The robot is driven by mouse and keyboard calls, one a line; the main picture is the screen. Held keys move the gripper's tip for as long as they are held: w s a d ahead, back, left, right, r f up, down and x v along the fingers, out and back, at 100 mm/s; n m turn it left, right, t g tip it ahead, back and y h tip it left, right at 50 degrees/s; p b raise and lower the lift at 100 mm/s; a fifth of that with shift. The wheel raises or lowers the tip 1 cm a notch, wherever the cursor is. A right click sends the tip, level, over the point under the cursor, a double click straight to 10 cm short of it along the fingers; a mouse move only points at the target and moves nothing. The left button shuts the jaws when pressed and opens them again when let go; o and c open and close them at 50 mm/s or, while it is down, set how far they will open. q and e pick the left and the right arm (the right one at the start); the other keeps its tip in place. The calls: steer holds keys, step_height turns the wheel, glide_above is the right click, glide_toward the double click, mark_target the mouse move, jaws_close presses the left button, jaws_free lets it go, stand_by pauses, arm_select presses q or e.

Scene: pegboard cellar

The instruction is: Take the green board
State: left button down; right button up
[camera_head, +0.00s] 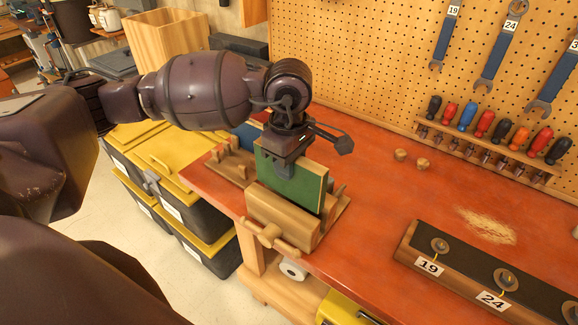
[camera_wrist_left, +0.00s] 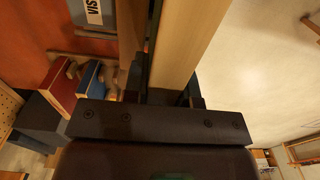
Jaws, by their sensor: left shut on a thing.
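The green board (camera_head: 290,187) stands upright at the wooden vise (camera_head: 283,218) on the near left edge of the red workbench. Its lower edge is hidden behind the vise's front jaw, so I cannot tell whether it is clamped. My left gripper (camera_head: 287,166) comes down from above and is shut on the board's top edge. In the left wrist view, a long pale wooden face (camera_wrist_left: 186,38) lies close in front of the gripper; I cannot tell whether it is the board or the vise. My right gripper is not in view.
A wooden rack (camera_head: 228,166) stands left of the vise, with red and blue pieces (camera_wrist_left: 88,78) seen in the wrist view. A dark tray (camera_head: 480,275) labelled 19 and 24 lies at right. Screwdrivers (camera_head: 485,123) and wrenches hang behind. The bench's middle is mostly clear.

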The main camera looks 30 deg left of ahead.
arm_select(q)
steer(key=shift+r+p, duration=0.45)
steer(key=shift+r, duration=1.55)
steer(key=shift+r+p, duration=0.5)
steer(key=shift+r, duration=0.1)
steer(key=shift+f, duration=0.2)
